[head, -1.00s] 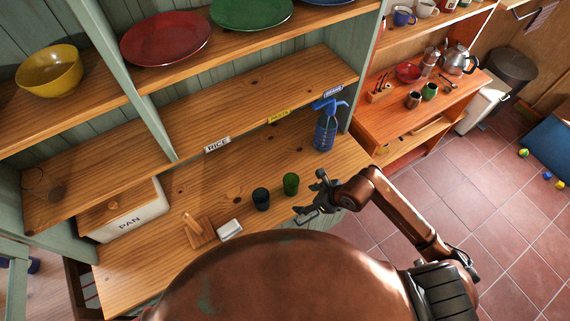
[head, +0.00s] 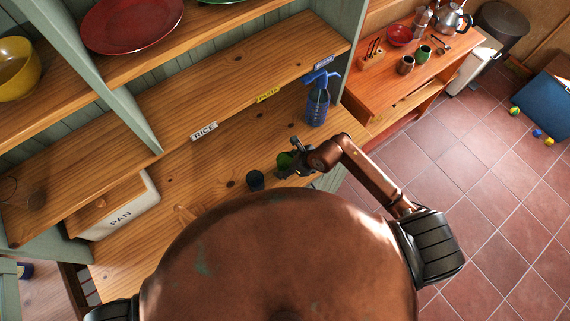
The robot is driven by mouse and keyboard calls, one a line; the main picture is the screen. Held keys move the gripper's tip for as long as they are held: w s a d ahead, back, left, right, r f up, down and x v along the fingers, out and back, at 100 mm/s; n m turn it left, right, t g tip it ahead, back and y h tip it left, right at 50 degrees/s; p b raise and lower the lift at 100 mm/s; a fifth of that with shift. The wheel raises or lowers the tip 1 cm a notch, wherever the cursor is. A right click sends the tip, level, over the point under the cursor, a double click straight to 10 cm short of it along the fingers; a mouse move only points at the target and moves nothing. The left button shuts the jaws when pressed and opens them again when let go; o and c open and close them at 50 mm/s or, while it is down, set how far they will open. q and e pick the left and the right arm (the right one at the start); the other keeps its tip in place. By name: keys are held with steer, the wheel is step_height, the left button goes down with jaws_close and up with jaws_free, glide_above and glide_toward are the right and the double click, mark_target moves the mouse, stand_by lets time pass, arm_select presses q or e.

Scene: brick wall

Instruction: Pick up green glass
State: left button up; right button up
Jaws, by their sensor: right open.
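The green glass (head: 283,160) stands on the wooden counter, partly hidden by my right gripper (head: 291,159). The gripper is open, with its fingers right at the glass. One finger shows on the far side and one on the near side; I cannot tell whether they touch the glass. A dark blue-black glass (head: 255,180) stands on the counter just left of the green one. My left gripper is out of view.
A blue siphon bottle (head: 317,105) stands behind and right of the gripper. The counter's middle is clear.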

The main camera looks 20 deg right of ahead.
steer(key=shift+w+a+f, duration=0.1)
steer(key=shift+f, duration=0.1)
steer(key=shift+c, duration=1.4)
steer(key=c, duration=0.6)
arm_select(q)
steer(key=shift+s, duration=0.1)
arm_select(e)
steer(key=c, duration=0.6)
